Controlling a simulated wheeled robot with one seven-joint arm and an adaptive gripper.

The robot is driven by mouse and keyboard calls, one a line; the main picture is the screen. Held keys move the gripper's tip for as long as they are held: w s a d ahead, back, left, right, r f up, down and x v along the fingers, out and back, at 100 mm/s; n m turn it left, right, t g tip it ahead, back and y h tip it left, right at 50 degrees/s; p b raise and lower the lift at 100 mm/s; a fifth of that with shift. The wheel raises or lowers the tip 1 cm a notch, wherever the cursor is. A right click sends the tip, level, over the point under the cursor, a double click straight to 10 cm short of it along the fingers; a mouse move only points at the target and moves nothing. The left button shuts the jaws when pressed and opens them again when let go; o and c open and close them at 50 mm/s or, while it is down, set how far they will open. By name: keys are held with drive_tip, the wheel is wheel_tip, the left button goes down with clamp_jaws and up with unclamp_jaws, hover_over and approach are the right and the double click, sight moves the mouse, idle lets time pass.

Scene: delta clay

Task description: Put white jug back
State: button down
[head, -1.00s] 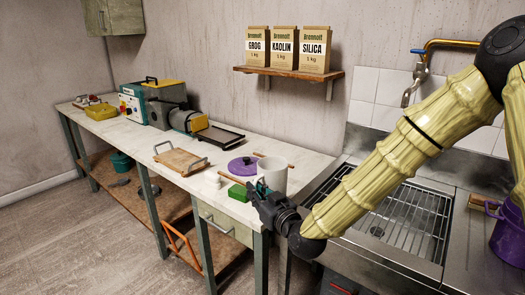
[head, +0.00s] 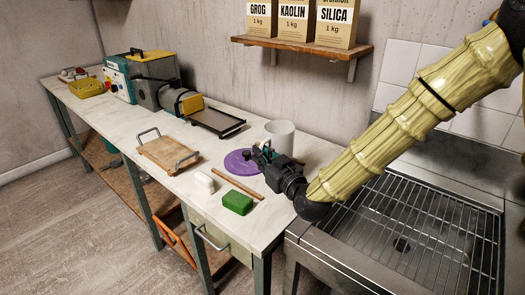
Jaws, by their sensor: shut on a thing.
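The white jug (head: 284,131), a plain pale cylinder, is at the back right of the worktop, close to the wall. My gripper (head: 262,152) is at the jug's near left side, shut on it. The fingers partly cover the jug's lower side, and its handle cannot be made out. I cannot tell whether the jug's base touches the worktop.
A purple disc (head: 236,162) lies left of my gripper. A wooden stick (head: 235,186), a green block (head: 237,204) and a white block (head: 204,182) lie in front. A handled board (head: 167,153) is further left. The sink with its rack (head: 405,225) is at right.

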drive_tip(key=f, duration=0.1)
drive_tip(key=f+b, duration=0.1)
drive_tip(key=shift+w+d+f, duration=0.1)
drive_tip(key=shift+w+f, duration=0.15)
drive_tip(key=shift+f, duration=0.15)
drive_tip(key=shift+s+f+b, duration=0.2)
drive_tip(key=shift+f+b, duration=1.1)
drive_tip(key=shift+f, duration=0.7)
drive_tip(key=shift+f+b, duration=0.35)
drive_tip(key=shift+f, duration=0.2)
